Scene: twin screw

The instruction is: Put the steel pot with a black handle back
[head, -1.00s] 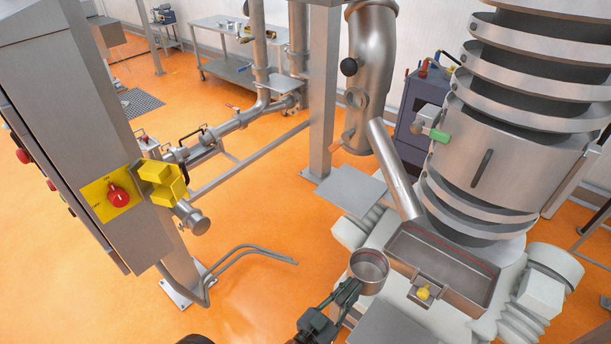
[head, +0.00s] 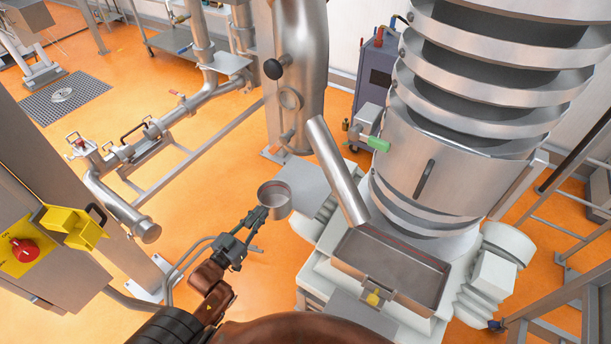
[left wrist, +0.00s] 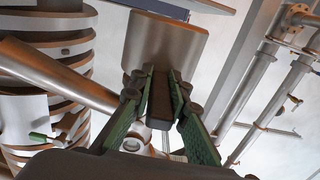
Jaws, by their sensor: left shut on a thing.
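The steel pot (head: 273,198) is small and round with an open top, near the middle of the head view. My left gripper (head: 257,214) is shut on its black handle, and the pot is held at the end of my arm. In the left wrist view the pot (left wrist: 165,48) is straight ahead, and its dark handle (left wrist: 160,98) lies between the green-padded fingers (left wrist: 161,85). In the head view the pot overlaps a flat grey plate (head: 303,178); I cannot tell whether they touch. My right gripper is out of view.
A rectangular steel trough (head: 392,265) with a yellow knob (head: 374,298) lies right of the pot, under a slanted tube (head: 337,170). The large ringed column (head: 465,120) stands behind it. A control cabinet (head: 50,225) with yellow parts is at left. Orange floor is open between.

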